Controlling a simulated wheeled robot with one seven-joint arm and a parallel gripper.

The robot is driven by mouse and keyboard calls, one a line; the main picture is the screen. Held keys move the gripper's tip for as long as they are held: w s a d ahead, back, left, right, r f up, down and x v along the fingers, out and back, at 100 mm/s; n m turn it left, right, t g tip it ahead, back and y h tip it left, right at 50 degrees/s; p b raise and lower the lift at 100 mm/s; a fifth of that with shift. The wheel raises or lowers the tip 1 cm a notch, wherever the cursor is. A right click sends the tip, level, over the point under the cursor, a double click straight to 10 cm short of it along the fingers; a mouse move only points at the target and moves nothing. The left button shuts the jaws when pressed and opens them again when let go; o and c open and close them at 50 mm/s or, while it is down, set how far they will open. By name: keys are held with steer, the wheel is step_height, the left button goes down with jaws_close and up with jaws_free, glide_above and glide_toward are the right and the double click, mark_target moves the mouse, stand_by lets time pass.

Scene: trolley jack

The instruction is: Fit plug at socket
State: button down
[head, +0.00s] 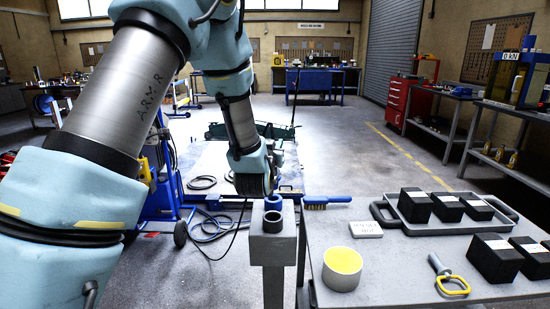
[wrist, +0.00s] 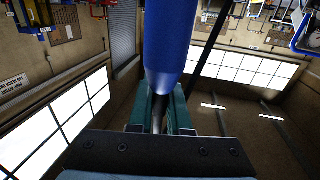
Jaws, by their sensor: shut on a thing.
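My gripper (wrist: 160,103) has greenish jaws, closed on the thin dark stem of a blue cylindrical piece (wrist: 172,45), which appears to be the plug. The blue piece widens away from the jaws and runs out of the top of the wrist view. In the head view my gripper (head: 254,184) is a dark end pointing down behind the grey post; its fingertips and the plug cannot be made out there.
The grey bench (head: 400,258) at right carries a yellow-topped tin (head: 342,270), a yellow-handled eye tool (head: 450,278), a blue-handled brush (head: 325,202), and a tray (head: 397,213) with black blocks. Dark hoses (head: 210,230) lie on the floor by a blue wheeled frame (head: 160,200).

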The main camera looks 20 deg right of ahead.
steer(key=x, duration=0.5)
steer(key=shift+w+a+r, duration=0.25)
steer(key=shift+w+a, duration=0.05)
steer(key=shift+a, duration=0.1)
steer(key=shift+b, duration=0.65)
step_height(320, 180, down, 6)
steer(key=b, duration=0.5)
steer(key=shift+r, duration=0.1)
steer(key=shift+b, duration=1.25)
stand_by(0.8)
steer(key=shift+f+b, duration=2.15)
steer(key=shift+b, duration=0.05)
steer(key=c, duration=0.8)
jaws_free()
